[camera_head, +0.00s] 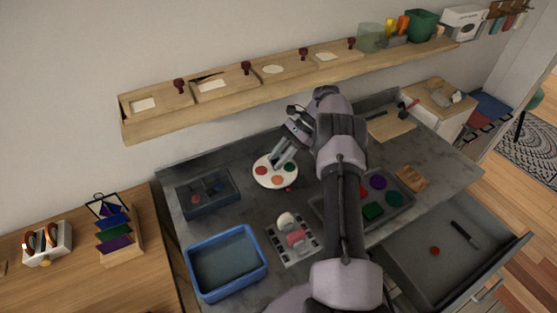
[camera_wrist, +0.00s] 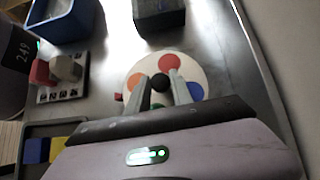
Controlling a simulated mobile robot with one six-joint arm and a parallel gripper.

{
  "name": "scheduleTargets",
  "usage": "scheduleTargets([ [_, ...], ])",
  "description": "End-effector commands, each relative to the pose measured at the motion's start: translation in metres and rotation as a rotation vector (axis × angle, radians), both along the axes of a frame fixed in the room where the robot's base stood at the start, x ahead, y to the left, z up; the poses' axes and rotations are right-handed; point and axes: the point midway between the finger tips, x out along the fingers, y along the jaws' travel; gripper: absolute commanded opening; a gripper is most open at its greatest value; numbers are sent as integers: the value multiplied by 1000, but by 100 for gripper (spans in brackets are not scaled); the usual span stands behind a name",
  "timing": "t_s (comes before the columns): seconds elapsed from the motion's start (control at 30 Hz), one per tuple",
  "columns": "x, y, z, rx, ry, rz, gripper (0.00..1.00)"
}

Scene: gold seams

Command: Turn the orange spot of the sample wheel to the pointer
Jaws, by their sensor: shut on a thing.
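The sample wheel (camera_head: 268,183) is a white disc on the grey bench, with red, orange and green spots visible. It also shows in the wrist view (camera_wrist: 133,67), with a blue spot (camera_wrist: 195,91) too. The orange spot (camera_head: 277,180) faces the front of the bench; in the wrist view the orange spot (camera_wrist: 138,80) is at the left. A small red piece, seemingly the pointer (camera_head: 289,189), sits at the rim between orange and green, nearer orange; it shows in the wrist view (camera_wrist: 118,97). My gripper (camera_wrist: 160,84) is shut on the dark centre knob (camera_wrist: 160,81).
A dark tray (camera_head: 209,206) and a blue bin (camera_head: 193,280) stand left of the wheel. A slotted rack (camera_head: 284,252) with pale and pink pieces lies in front. A grey tray of coloured pieces (camera_head: 402,213) is at right. A wooden shelf (camera_head: 290,72) runs above along the wall.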

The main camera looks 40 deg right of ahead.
Motion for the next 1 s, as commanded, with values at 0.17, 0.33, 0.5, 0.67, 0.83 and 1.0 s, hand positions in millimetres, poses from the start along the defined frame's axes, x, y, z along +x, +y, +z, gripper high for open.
scheduleTargets([
  [0.17, 0, 0, -1, 0, 0, 40, 0],
  [0.33, 1, 0, 0, 0, 0, 62, 0],
  [0.5, 1, 0, 0, 1, 0, 72, 0],
  [0.67, 1, 0, 0, 1, 0, 74, 0],
  [0.83, 1, 0, 0, 1, 0, 74, 0],
  [1.0, 1, 0, 0, 1, 0, 74, 46],
])
